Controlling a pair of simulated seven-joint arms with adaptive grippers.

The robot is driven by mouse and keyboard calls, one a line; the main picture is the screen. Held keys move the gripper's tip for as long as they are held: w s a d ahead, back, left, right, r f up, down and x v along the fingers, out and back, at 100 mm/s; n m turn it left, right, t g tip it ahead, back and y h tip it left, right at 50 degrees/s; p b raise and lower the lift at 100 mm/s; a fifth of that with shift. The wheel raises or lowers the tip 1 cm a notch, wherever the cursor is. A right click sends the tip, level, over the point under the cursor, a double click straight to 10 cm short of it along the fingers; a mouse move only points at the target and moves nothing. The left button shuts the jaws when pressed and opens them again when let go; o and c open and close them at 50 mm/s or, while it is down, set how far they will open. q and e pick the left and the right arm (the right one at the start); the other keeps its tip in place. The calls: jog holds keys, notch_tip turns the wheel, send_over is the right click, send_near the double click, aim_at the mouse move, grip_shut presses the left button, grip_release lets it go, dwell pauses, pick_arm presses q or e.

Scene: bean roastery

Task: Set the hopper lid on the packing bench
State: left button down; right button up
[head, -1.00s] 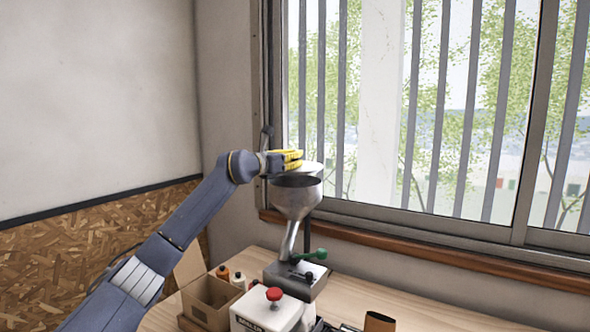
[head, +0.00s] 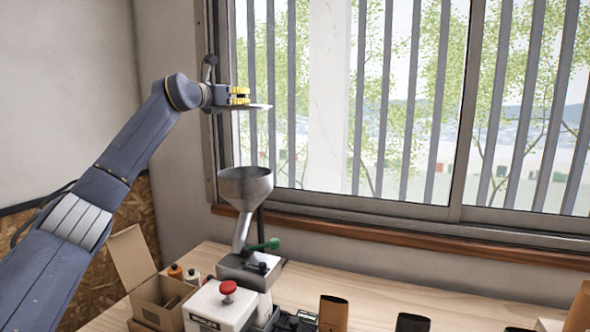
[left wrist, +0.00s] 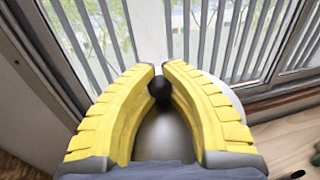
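The hopper lid (head: 252,107) is a thin, flat grey disc held about level in the air, well above the hopper. My left gripper (head: 240,95), with yellow fingers, is shut on the lid's knob. In the left wrist view the dark round knob (left wrist: 159,87) sits between the fingertips, with the grey lid (left wrist: 165,138) beneath. The metal hopper (head: 246,184) below is an open funnel on the grinder. A pale wooden bench (head: 385,297) carries the grinder; I cannot tell whether it is the packing bench. My right gripper is not in view.
An open cardboard box (head: 160,298) and small bottles (head: 191,275) stand left of the grinder. A white machine with a red knob (head: 228,287) is in front. Brown bags (head: 333,313) stand front right. The barred window (head: 330,100) is close behind the lid.

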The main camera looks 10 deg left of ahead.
pick_arm(q)
jog(key=shift+m+g+h, duration=0.4)
jog(key=shift+m+h, duration=0.1)
jog(key=shift+h, duration=0.2)
jog(key=s+d+r, duration=0.4)
jog(key=d+r, duration=0.1)
jog(key=shift+s+d, duration=0.1)
jog(key=shift+s, duration=0.2)
jog(key=s+d+f+m+g+h, duration=0.15)
jog(key=s+d+f, duration=0.3)
jog(key=f, duration=0.45)
jog(key=s+d+f+m+g+h, duration=0.1)
jog(key=s+d+f+h, duration=0.1)
jog(key=s+d+f, duration=0.5)
jog(key=s+f, duration=0.7)
jog(key=f, duration=0.8)
jog(key=s+d+f+m+g+h, duration=0.1)
jog(key=s+f, duration=0.7)
jog(key=f, duration=0.7)
jog(key=s+d+f+m+g+h, duration=0.1)
jog(key=s+f, duration=0.6)
jog(key=f, duration=0.8)
jog(key=shift+s, duration=0.15)
jog(key=shift+d+m+g, duration=0.1)
jog(key=shift+m+g, duration=0.15)
jog(key=shift+g, duration=0.1)
